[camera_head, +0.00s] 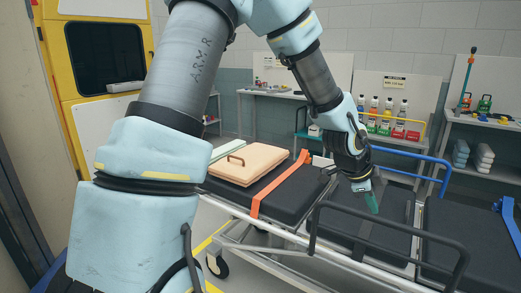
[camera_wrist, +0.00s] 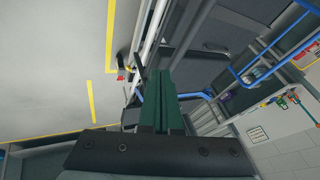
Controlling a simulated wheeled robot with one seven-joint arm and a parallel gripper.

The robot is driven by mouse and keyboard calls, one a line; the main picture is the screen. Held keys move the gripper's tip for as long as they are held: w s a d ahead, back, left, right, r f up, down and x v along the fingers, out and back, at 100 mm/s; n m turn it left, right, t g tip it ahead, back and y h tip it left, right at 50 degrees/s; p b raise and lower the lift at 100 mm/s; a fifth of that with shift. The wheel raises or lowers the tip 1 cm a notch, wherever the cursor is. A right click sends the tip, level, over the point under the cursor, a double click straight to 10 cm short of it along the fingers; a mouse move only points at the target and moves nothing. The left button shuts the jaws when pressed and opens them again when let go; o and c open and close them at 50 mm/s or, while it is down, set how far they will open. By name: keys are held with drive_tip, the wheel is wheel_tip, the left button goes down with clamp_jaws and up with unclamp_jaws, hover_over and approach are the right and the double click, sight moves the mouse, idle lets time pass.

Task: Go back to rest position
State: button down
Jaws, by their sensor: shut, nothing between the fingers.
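My gripper (camera_head: 371,201) hangs at the end of my arm above the black stretcher (camera_head: 340,225), pointing down. In the wrist view its two green fingers (camera_wrist: 158,100) lie side by side, pressed together with nothing between them. The gripper is apart from the orange case and the strap. My arm is bent and reaches from the upper left across the head view, hiding part of the room behind it.
An orange case (camera_head: 248,164) and an orange strap (camera_head: 278,185) lie on the stretcher. Its black side rail (camera_head: 390,222) and blue rail (camera_head: 410,157) stand near my gripper. Shelves with bottles (camera_head: 389,105) are behind. A yellow-framed door (camera_head: 104,57) stands left.

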drive_tip(key=w+a+n+t+y, duration=0.1)
drive_tip(key=w+a+n+y, duration=0.15)
drive_tip(key=a+n, duration=0.6)
drive_tip(key=w+a+n+y, duration=0.2)
drive_tip(key=w+a+n, duration=0.1)
drive_tip(key=a, duration=1.1)
drive_tip(key=s+a+r+n, duration=0.1)
drive_tip(key=s+a+n, duration=0.2)
drive_tip(key=a+n, duration=0.2)
drive_tip(key=s+a+r+n+g+y, duration=0.1)
drive_tip(key=s+a+n, duration=0.2)
drive_tip(key=a, duration=0.9)
drive_tip(key=n, duration=0.3)
drive_tip(key=shift+s+a+r, duration=0.15)
drive_tip(key=shift+a+r, duration=0.1)
